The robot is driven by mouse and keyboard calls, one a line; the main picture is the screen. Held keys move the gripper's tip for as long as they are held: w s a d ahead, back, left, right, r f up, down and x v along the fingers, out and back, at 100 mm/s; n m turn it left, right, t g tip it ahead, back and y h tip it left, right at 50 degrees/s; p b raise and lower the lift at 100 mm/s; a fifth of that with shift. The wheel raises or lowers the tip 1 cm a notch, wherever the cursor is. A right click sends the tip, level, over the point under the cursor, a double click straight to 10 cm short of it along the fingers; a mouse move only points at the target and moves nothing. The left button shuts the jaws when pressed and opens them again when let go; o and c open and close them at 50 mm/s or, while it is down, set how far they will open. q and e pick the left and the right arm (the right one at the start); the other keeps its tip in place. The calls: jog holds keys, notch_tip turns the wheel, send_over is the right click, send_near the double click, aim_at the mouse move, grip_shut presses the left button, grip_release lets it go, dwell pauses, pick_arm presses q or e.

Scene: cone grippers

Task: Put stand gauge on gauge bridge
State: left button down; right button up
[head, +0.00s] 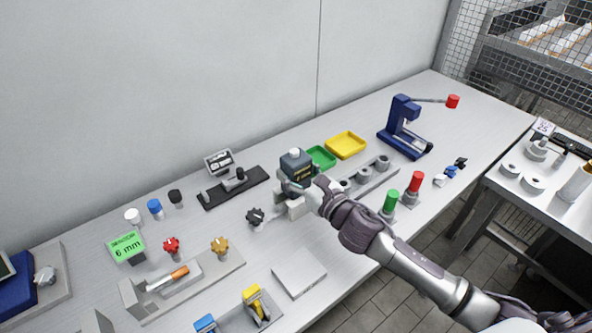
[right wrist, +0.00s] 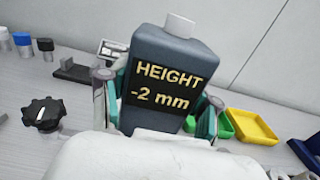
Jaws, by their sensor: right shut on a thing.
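A dark grey bottle-shaped block (head: 297,164) with a white cap stands upright near the middle of the table. In the right wrist view this block (right wrist: 168,72) bears the yellow words "HEIGHT -2 mm"; I take it to be the stand gauge. My right gripper (head: 298,187) is shut on it, with a finger on each side; the gripper also shows in the right wrist view (right wrist: 160,108). A pale block (head: 297,208) lies just below it and may be the gauge bridge; the arm hides part of it, and I cannot tell if they touch. My left gripper is not in view.
A black star knob (head: 256,217) stands close to the left. Green (head: 320,156) and yellow (head: 346,145) trays lie behind. A rail with grey rings (head: 364,173) is at the right, past my arm. A white plate (head: 299,279) lies in front.

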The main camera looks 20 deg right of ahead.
jog(key=o, duration=1.4)
jog(key=shift+c, duration=0.2)
jog(key=shift+r, duration=0.15)
jog(key=b+v, duration=0.2)
jog(key=v, duration=1)
jog(key=shift+r, duration=0.1)
